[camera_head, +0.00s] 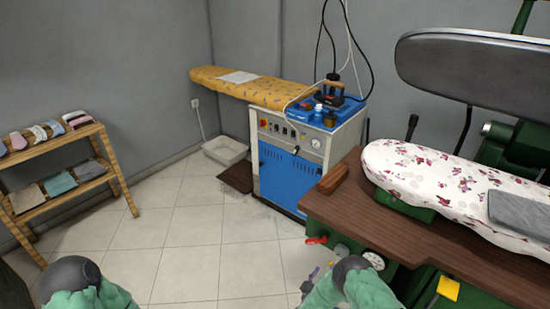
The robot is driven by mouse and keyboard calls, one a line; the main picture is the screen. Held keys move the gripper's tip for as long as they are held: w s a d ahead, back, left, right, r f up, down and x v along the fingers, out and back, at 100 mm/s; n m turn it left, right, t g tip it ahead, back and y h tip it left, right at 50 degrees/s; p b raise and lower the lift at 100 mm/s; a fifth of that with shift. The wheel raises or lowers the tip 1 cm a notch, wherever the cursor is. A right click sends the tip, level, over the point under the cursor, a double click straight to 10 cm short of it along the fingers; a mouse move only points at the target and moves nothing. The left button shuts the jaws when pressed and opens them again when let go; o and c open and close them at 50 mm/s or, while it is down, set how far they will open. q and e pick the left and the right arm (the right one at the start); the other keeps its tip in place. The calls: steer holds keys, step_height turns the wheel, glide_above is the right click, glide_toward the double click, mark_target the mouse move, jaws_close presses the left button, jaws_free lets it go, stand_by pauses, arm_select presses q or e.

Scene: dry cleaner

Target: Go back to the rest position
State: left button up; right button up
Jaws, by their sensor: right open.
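My right arm comes in at the bottom, right of centre, in teal and dark grey. My right gripper (312,283) shows small and partly hidden by this arm, low in front of the wooden-topped press table (335,212); it is open, and I see nothing held in it. My left arm shows at the bottom left as a dark grey and teal link. Its gripper is out of the picture.
A blue and white steam unit (288,172) with a yellow ironing board (225,84) stands at the back. A floral pressing board (425,178) bears folded grey cloth (520,214). A wooden rack (62,190) holds folded cloths at left. The tiled floor (185,235) between is clear.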

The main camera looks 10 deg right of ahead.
steer(key=s+a+f+n+g+y+p, duration=0.1)
steer(key=s+a+f+g+y+p, duration=0.15)
steer(key=a+y, duration=0.35)
steer(key=s+a+f+n+g+y+p, duration=0.1)
steer(key=s+a+f+g+y+p, duration=0.1)
steer(key=s+a+f+g+y, duration=0.3)
steer(key=s+a+r+g+y+p, duration=0.1)
steer(key=s+a+r+g+y, duration=0.1)
steer(key=s+a, duration=0.3)
steer(key=s+a+r+g+y+p, duration=0.1)
steer(key=s+a+r+g+y, duration=0.2)
steer(key=s, duration=1)
steer(key=shift+s+a+r+n+y+p, duration=0.3)
steer(key=shift+a+r+n+p, duration=0.1)
steer(key=shift+a+r, duration=0.5)
steer(key=shift+w+d, duration=0.1)
